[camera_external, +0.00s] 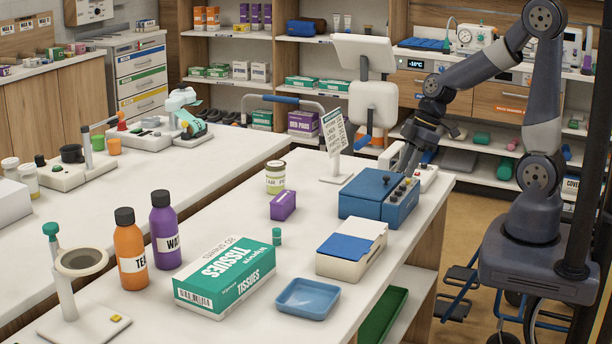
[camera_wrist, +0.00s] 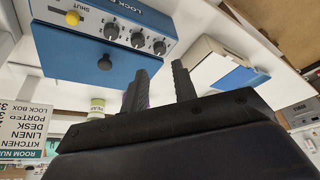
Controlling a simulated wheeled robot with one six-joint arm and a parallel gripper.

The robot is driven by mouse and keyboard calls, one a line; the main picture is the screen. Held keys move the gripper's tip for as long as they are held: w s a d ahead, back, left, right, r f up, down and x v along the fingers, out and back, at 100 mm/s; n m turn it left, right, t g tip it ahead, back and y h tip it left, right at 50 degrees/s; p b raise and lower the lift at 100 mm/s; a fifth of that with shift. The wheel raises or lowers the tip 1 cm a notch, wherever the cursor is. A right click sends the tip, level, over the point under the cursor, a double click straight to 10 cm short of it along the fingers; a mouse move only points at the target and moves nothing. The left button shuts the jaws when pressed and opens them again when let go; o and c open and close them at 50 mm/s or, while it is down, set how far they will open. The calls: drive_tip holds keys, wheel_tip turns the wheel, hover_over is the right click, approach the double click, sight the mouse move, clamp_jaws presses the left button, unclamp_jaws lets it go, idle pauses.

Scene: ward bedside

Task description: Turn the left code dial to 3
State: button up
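The blue lock box (camera_external: 366,208) stands at the right end of the white counter. Its panel carries several small dark knobs (camera_external: 399,190). In the wrist view the box (camera_wrist: 75,60) appears upside down, with three black dials in a row: one (camera_wrist: 111,31) nearest the yellow knob (camera_wrist: 72,18), a middle one (camera_wrist: 138,40) and an outer one (camera_wrist: 160,47). Their settings are too small to read. My gripper (camera_wrist: 160,72) is open and empty, its fingers apart from the dials. In the external view my gripper (camera_external: 404,165) is close behind the box, partly hidden.
A white case with a blue lid (camera_external: 343,247) stands in front of the box. A sign (camera_external: 334,132) stands behind it, with a purple pack (camera_external: 283,205) and jar (camera_external: 275,178) to the left. A tissue box (camera_external: 225,278) and blue tray (camera_external: 307,298) are nearer the camera.

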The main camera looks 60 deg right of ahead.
sight(395, 196)
drive_tip(key=x, duration=0.6)
drive_tip(key=shift+w+a+f, duration=0.1)
drive_tip(key=shift+f, duration=0.3)
drive_tip(key=shift+c, duration=0.6)
clamp_jaws()
